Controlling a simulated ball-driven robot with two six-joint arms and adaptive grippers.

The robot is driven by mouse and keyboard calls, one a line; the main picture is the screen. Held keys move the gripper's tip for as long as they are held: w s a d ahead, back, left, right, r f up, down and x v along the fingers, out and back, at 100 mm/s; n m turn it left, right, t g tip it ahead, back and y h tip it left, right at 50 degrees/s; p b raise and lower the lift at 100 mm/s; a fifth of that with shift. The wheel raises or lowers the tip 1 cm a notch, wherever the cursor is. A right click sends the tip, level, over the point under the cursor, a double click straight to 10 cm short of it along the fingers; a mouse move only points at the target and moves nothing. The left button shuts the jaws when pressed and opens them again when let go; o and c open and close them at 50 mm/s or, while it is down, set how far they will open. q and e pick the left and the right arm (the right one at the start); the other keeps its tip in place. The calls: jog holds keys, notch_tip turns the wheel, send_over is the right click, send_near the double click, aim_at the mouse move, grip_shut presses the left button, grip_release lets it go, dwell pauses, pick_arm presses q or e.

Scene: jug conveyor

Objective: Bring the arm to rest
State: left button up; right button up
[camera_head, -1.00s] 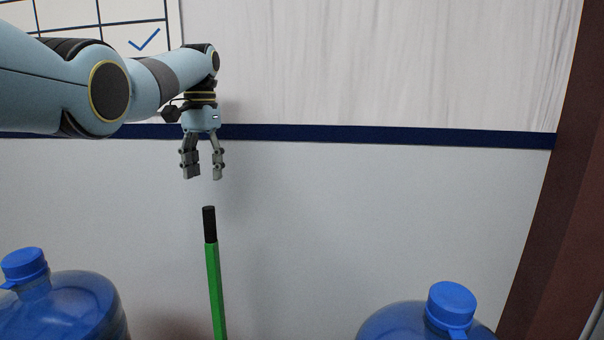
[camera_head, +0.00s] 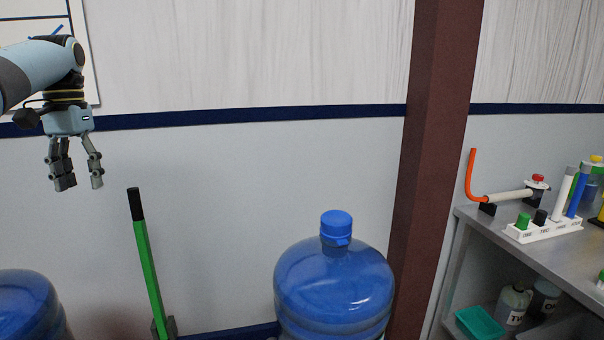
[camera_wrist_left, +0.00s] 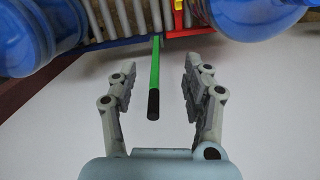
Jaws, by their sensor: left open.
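My left gripper (camera_head: 80,184) hangs in the air with its fingers pointing down, in front of the white wall in the head view. It is open and empty. A green lever with a black grip (camera_head: 147,255) stands below and to the right of the fingertips, apart from them. In the left wrist view the lever (camera_wrist_left: 154,80) shows beyond the open fingers (camera_wrist_left: 172,75), between their lines, with nothing gripped. My right gripper is not in view.
A blue jug (camera_head: 334,280) stands right of the lever, and another jug (camera_head: 28,308) is at the lower left. A brown post (camera_head: 436,150) stands right of centre. A grey bench (camera_head: 545,245) at the right holds a white tube rack (camera_head: 545,231). Rollers (camera_wrist_left: 105,18) show in the wrist view.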

pick_arm(q)
jog(key=s+d+f+g+b, duration=0.1)
jog(key=s+f+g+b, duration=0.15)
jog(key=s+f, duration=0.95)
jog(key=s+d+f+g+b, duration=0.1)
jog(key=s+d+f+b, duration=0.3)
jog(key=f, duration=1.4)
jog(key=s+a+f+g+b, duration=0.1)
jog(key=s+f+g+b, duration=0.1)
jog(key=s+f, duration=1.05)
jog(key=s+d+f+t+b, duration=0.1)
jog(key=s+d+f+b, duration=0.15)
jog(key=s+f, duration=0.95)
jog(key=s+d+f+m+t+y+b, duration=0.15)
jog(key=s+f+b, duration=0.25)
jog(key=s+f, duration=0.8)
jog(key=s+d+f+h+b, duration=0.1)
jog(key=s+d+f+b, duration=0.15)
jog(key=s+f, duration=1)
jog(key=w+t, duration=0.1)
jog(key=w+r+t, duration=0.1)
jog(key=w+t, duration=0.2)
jog(key=w, duration=0.1)
jog(key=shift+w+d+r+n+t+y, duration=0.15)
jog(key=shift+d+r+n+t+y, duration=0.1)
jog(key=shift+r+n+t, duration=0.15)
